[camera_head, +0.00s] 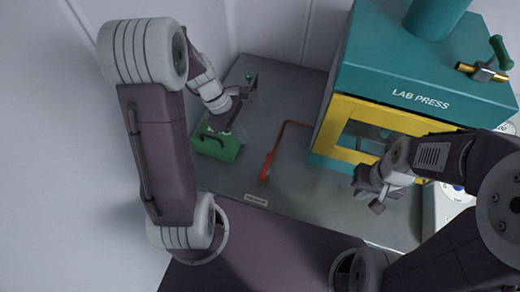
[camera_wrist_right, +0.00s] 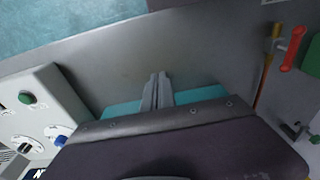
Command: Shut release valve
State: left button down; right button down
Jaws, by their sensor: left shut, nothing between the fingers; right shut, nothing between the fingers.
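A brass valve body with a green handle (camera_head: 500,52) sits on top of the teal lab press (camera_head: 365,52) at the far right. A red lever handle (camera_head: 266,168) stands on the grey bench at the end of a copper-coloured pipe (camera_head: 285,135). It also shows in the right wrist view (camera_wrist_right: 293,48). I cannot tell which of the two is the release valve. My left gripper (camera_head: 221,128) is shut and empty, over the green box. My right gripper (camera_head: 377,207) is shut and empty, in front of the press; its fingers show in the right wrist view (camera_wrist_right: 158,92), pressed together.
A green box (camera_head: 218,150) stands at the left of the bench (camera_head: 290,80). A small green-knobbed fitting (camera_head: 249,78) is behind it. Bare bench surrounds the red lever.

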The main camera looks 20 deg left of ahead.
aim_at(266, 167)
pick_arm(q)
jog(key=x, duration=0.6)
jog(key=shift+s+d+r+b, duration=0.1)
jog(key=shift+s+d+b, duration=0.15)
jog(key=shift+b, duration=0.15)
jog(key=d, duration=0.3)
jog(key=shift+w+p, duration=0.15)
jog(key=shift+p, duration=0.25)
jog(key=shift+d+r, duration=0.1)
jog(key=shift+d, duration=0.35)
jog(key=shift+a, duration=0.1)
